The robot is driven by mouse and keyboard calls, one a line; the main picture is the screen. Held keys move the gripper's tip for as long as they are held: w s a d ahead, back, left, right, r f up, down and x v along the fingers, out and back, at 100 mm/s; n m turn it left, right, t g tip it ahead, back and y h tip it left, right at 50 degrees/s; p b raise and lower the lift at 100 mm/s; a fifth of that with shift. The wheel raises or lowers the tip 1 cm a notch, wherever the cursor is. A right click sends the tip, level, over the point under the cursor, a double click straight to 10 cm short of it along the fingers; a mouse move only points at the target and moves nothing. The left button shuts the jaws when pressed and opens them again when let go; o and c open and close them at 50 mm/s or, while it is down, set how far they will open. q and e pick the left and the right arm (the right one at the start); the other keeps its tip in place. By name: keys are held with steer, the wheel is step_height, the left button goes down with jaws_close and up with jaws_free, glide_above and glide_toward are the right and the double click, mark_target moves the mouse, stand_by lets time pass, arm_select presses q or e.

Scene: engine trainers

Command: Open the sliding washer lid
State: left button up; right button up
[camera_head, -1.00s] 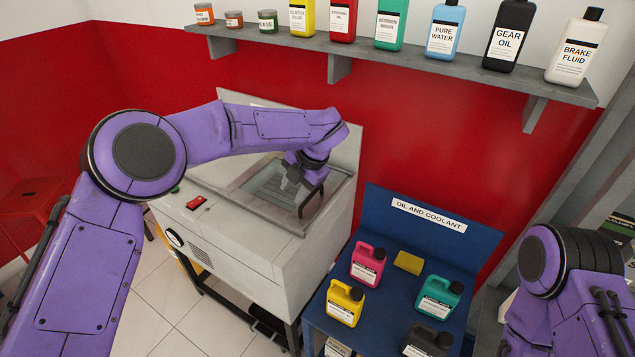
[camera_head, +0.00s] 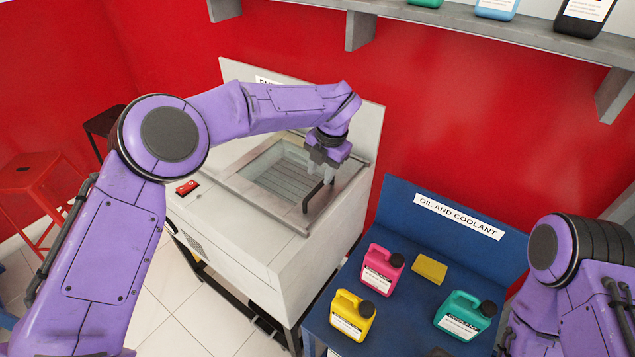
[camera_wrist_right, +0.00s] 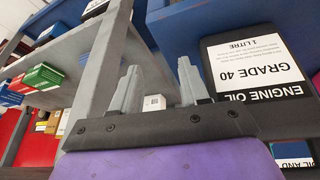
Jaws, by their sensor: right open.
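The washer (camera_head: 235,225) is a pale grey cabinet with a raised back panel, left of centre in the head view. A recessed basin with a ribbed grey floor (camera_head: 280,178) shows in its top. A dark bar handle (camera_head: 314,196) stands at the basin's right side. The lid's own edges are hard to make out, partly behind my left gripper. My left gripper (camera_head: 325,172) points down over the basin's right end, close to the handle; contact and finger opening are unclear. My right gripper (camera_wrist_right: 160,88) is open and empty in the right wrist view, away from the washer.
A red switch (camera_head: 187,187) sits on the washer's left top. A blue bench (camera_head: 395,318) stands to its right with pink, yellow and green jugs and a yellow sponge (camera_head: 430,268). A wall shelf (camera_head: 470,28) hangs above. In the right wrist view, a black oil container (camera_wrist_right: 255,75) is close.

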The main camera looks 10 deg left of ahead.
mark_target(316, 188)
arm_select(q)
steer(key=f, duration=0.3)
steer(key=f+p, duration=0.1)
steer(key=shift+w+a+f, duration=0.15)
steer(key=shift+a+f, duration=0.15)
steer(key=shift+a, duration=0.1)
steer(key=shift+f, duration=0.25)
steer(key=shift+a+f, duration=0.1)
steer(key=shift+f, duration=0.1)
arm_select(e)
steer(key=shift+r, duration=0.8)
arm_select(q)
jaws_close()
steer(key=shift+w+a, duration=0.1)
steer(key=shift+a, duration=0.05)
